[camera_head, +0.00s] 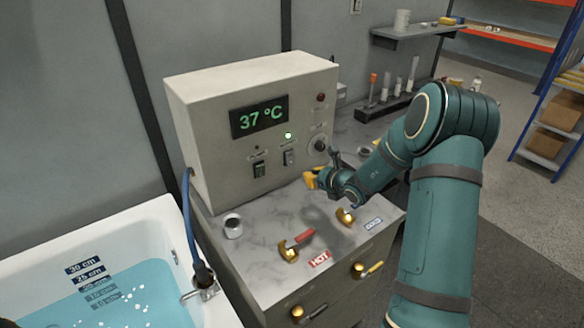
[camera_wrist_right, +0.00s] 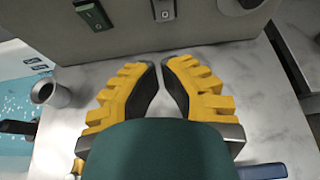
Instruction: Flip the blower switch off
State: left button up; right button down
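The control box (camera_head: 215,85) stands on the counter and its green display reads 37 °C. Its front has two rocker switches: a dark left one (camera_head: 259,170) and a greyer right one (camera_head: 288,157). A lit green lamp (camera_head: 288,135) is above the right switch. Labels are too small to read, so I cannot tell which is the blower's. Both switches also show at the top of the wrist view, left (camera_wrist_right: 93,14) and right (camera_wrist_right: 163,10). My right gripper (camera_head: 309,178) is empty, its yellow fingertips (camera_wrist_right: 162,62) nearly together, below and apart from the right switch.
A knob (camera_head: 318,143) sits right of the switches. A white cup (camera_head: 232,226), a red HOT lever (camera_head: 297,243) and another brass valve (camera_head: 345,217) are on the counter. The bathtub (camera_head: 130,245) is at left. A tube rack (camera_head: 388,105) stands behind my right arm.

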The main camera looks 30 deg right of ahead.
aim_at(288, 165)
pick_arm(q)
jog(key=shift+r+p, duration=0.4)
jog(key=shift+r, duration=0.1)
pick_arm(e)
jog(key=x, duration=1)
jog(key=shift+w+r, duration=0.3)
jog(key=shift+w, duration=0.1)
jog(key=shift+w+a+f, duration=0.1)
jog(key=shift+w, duration=0.5)
pick_arm(q)
notch_tip(288, 165, down, 4)
jog(key=b, duration=0.3)
jog(key=shift+s+d+b, duration=0.1)
jog(key=shift+s+b, duration=0.05)
jog(key=shift+b, duration=0.25)
pick_arm(e)
jog(key=shift+w+f+t, duration=0.3)
jog(key=shift+f+t, duration=0.1)
jog(key=shift+t, duration=0.1)
pick_arm(q)
jog(key=shift+f, duration=0.15)
jog(key=shift+r, duration=0.2)
pick_arm(e)
jog(key=shift+r, duration=0.35)
